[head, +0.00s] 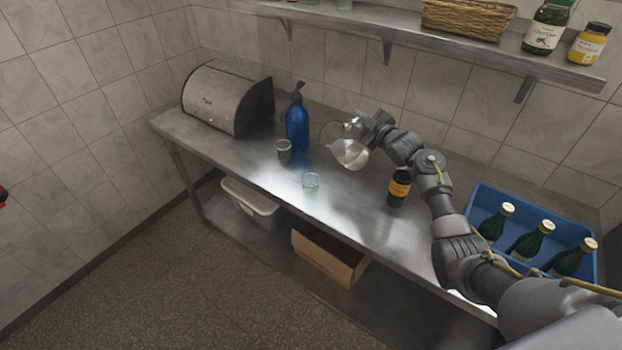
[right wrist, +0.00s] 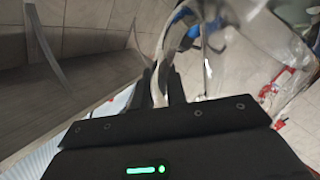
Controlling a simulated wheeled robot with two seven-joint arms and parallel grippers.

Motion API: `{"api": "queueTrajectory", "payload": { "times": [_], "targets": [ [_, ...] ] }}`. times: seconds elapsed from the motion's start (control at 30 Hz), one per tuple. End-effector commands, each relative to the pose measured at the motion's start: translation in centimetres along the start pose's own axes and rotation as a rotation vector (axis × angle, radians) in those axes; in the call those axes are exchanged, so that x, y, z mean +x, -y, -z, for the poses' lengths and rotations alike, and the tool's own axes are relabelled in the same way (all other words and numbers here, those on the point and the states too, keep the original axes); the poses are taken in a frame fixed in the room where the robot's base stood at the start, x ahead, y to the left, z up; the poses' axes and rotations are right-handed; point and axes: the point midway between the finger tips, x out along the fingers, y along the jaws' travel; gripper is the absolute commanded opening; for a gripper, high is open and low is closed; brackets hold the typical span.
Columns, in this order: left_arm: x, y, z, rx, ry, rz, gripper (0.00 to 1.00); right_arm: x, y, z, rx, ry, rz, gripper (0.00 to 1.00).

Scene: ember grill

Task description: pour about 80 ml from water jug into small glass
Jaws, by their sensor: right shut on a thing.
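The clear glass water jug (head: 350,152) is held above the steel counter, tilted with its mouth toward the left; water shows in its lower part. My right gripper (head: 362,124) is shut on the jug at its handle side. In the right wrist view, the handle (right wrist: 160,85) runs between the fingers and the clear jug (right wrist: 255,50) fills the upper right. A small clear glass (head: 311,183) stands upright near the counter's front edge, below and left of the jug. A second glass (head: 283,150) stands farther left. No stream of water shows. My left gripper is out of view.
A blue bottle (head: 297,125) stands behind the second glass, beside a bread bin (head: 228,97). A dark bottle (head: 399,188) stands below my right arm. A blue crate (head: 480,198) with green bottles is at right. A shelf (head: 440,42) hangs above.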

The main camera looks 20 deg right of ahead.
Motion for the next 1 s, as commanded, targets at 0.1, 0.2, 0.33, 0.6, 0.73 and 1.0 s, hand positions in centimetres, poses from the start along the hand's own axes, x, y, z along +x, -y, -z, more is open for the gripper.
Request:
{"api": "queueTrajectory", "payload": {
  "times": [0.1,0.2,0.33,0.6,0.73,1.0],
  "targets": [
    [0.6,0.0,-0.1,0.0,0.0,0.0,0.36,0.2,0.3,0.2,-0.051,-0.003,-0.006,0.0],
    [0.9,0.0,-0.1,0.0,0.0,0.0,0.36,0.3,0.8,0.1,-0.093,0.003,-0.004,0.0],
    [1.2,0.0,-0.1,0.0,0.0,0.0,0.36,0.3,1.3,0.2,-0.148,0.01,-0.004,0.0],
    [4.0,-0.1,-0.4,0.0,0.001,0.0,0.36,0.7,3.9,-1.8,-0.251,0.024,-0.002,0.0],
    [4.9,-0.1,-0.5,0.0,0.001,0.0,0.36,0.7,4.7,-2.5,-0.288,0.028,-0.001,0.0],
    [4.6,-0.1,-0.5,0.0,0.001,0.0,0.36,0.7,4.7,-1.7,-0.346,0.033,-0.001,0.0]
  ]
}}
